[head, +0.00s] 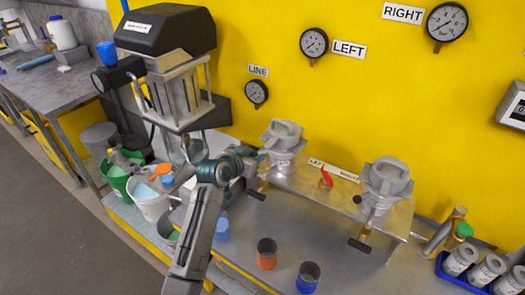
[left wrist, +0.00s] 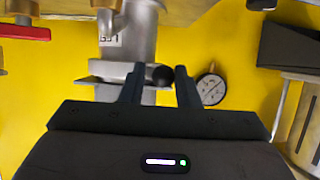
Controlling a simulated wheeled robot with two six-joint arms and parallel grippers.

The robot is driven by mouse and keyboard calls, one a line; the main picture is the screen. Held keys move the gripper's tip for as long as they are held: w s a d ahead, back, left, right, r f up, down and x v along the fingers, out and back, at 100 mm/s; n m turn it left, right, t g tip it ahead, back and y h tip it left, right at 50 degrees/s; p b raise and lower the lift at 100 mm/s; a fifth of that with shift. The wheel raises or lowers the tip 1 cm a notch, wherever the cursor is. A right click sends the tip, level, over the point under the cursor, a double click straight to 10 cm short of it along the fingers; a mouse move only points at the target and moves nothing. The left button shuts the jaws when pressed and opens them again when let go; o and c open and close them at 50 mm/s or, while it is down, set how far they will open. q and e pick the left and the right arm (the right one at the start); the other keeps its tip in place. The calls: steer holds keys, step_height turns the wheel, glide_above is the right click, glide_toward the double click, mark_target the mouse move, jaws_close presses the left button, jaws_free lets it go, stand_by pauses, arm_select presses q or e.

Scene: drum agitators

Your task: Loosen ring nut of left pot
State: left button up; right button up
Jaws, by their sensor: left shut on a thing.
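The left pot (head: 285,132), a grey metal vessel, stands on a raised metal shelf beside the wall in the head view. Its body also shows in the left wrist view (left wrist: 140,45). The ring nut (left wrist: 105,80) is a grey collar around the pot, with a dark round knob (left wrist: 163,76) on its handle. My left gripper (head: 258,170) reaches the pot's left side. In the left wrist view its fingers (left wrist: 159,82) stand on both sides of the knob, shut on the ring nut's handle. In the head view the gripper hides the handle. My right gripper is in neither view.
The right pot (head: 385,180) stands on the same shelf (head: 325,190), with a red valve handle (head: 326,178) between the pots. An orange cup (head: 267,253) and a blue cup (head: 308,276) stand in front. A mixer (head: 180,75) and buckets (head: 150,200) are at left.

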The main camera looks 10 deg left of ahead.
arm_select(q)
steer(key=shift+r, duration=0.1)
steer(key=shift+s+d+p, duration=0.25)
steer(key=shift+s+p, duration=0.1)
steer(key=shift+p, duration=0.1)
steer(key=shift+c, duration=0.2)
steer(key=shift+s+d, duration=0.1)
steer(key=shift+s, duration=0.1)
steer(key=shift+c, duration=0.3)
steer(key=shift+s+d, duration=0.1)
steer(key=shift+d, duration=0.1)
steer(key=shift+s+d+p, duration=0.15)
steer(key=shift+s+p, duration=0.05)
steer(key=shift+p, duration=0.1)
steer(key=shift+s+d+p, duration=0.3)
steer(key=shift+s+d, duration=0.05)
steer(key=shift+d, duration=0.2)
steer(key=shift+c, duration=0.3)
steer(key=shift+d, duration=0.15)
steer(key=shift+s, duration=0.1)
